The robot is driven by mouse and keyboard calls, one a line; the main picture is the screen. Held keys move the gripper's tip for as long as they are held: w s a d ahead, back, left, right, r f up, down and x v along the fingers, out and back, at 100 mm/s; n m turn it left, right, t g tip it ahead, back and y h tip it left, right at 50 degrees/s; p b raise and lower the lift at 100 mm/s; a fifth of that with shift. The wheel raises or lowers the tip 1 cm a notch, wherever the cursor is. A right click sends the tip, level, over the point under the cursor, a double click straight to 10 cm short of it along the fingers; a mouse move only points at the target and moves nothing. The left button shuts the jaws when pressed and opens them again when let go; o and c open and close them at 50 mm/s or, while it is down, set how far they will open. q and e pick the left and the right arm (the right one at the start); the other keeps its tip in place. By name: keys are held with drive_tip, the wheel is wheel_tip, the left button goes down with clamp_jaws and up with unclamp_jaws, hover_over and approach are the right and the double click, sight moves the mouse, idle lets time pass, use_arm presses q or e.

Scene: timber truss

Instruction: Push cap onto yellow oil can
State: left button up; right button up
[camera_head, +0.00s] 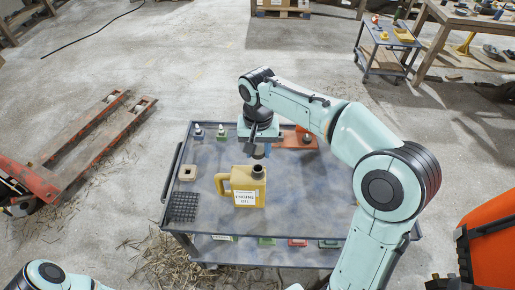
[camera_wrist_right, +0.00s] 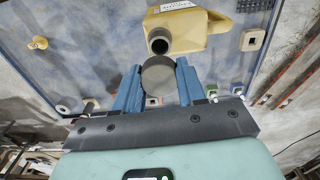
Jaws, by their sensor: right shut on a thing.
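The yellow oil can (camera_head: 245,186) stands upright on the cart, with a white label on its front and a handle at its left. Its dark round neck (camera_head: 258,170) is open at the top; the can also shows in the wrist view (camera_wrist_right: 195,32). My right gripper (camera_head: 258,146) is above the neck, pointing down. It is shut on a round grey cap (camera_wrist_right: 159,76), held between blue fingers. In the wrist view the cap is just below the neck opening in the picture, apart from it. My left gripper is not in view; only part of my left arm shows.
The grey-blue cart top (camera_head: 300,215) is clear in front of and right of the can. A black grid block (camera_head: 183,207) and a beige square block (camera_head: 188,172) lie at its left. An orange holder (camera_head: 295,138) and small bottles stand along the back.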

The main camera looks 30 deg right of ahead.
sight(258, 164)
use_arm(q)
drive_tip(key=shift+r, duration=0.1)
use_arm(e)
drive_tip(key=shift+w+f, duration=0.1)
drive_tip(key=shift+f, duration=0.55)
drive_tip(key=shift+f+b, duration=0.6)
drive_tip(key=shift+f, duration=0.25)
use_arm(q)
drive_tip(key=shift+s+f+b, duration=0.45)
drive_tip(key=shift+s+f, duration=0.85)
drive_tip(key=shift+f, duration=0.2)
use_arm(e)
drive_tip(key=shift+f, duration=1.05)
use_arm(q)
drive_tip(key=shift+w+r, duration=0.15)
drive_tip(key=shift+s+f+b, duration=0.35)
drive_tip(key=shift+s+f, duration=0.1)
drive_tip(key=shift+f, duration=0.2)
use_arm(e)
drive_tip(key=shift+f, duration=0.95)
drive_tip(key=o, duration=1.1)
drive_tip(key=shift+o, duration=0.2)
